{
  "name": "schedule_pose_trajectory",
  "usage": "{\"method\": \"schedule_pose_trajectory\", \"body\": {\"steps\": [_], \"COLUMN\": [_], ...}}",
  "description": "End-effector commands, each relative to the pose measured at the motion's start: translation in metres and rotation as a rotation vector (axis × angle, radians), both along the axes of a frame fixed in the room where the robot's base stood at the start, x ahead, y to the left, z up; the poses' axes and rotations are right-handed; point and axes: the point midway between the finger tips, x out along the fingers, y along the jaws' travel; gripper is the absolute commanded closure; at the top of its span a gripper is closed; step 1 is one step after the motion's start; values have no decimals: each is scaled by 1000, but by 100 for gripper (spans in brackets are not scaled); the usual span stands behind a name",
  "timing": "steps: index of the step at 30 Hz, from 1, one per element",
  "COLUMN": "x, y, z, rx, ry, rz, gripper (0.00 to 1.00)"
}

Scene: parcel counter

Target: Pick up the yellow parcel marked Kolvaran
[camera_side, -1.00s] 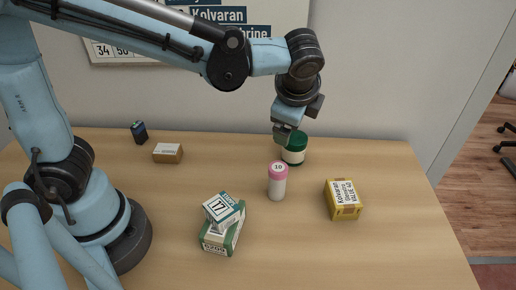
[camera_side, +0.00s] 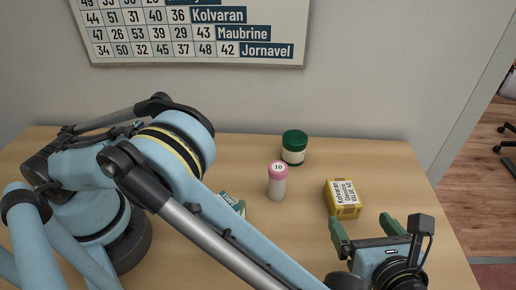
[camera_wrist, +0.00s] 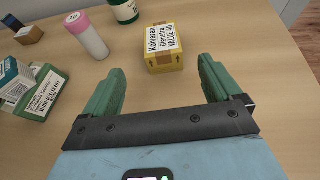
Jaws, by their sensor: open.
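The yellow parcel (camera_side: 344,200) stands on the right part of the wooden counter, with a white label reading Kolvaran. In the wrist view the yellow parcel (camera_wrist: 165,50) lies ahead of my gripper, roughly centred between the fingers and beyond their tips. My gripper (camera_side: 362,221) is open and empty, just in front of the parcel in the side view. Its two green fingers (camera_wrist: 163,72) are spread wider than the parcel in the wrist view. I see no contact between fingers and parcel.
A pink-capped bottle (camera_side: 277,181) and a green-lidded jar (camera_side: 294,147) stand left of the parcel. In the wrist view, white-and-green boxes (camera_wrist: 38,92) and a small brown box (camera_wrist: 28,35) lie at left. A wall chart (camera_side: 190,35) hangs behind. Counter right of the parcel is clear.

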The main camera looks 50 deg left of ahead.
Motion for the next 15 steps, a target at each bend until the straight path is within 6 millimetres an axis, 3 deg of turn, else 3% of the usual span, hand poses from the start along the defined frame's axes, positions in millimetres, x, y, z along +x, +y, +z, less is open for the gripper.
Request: {"method": "schedule_pose_trajectory", "body": {"steps": [15], "x": [37], "y": [48], "z": [-26], "rx": [3], "ry": [1], "rz": [1], "gripper": [8]}}
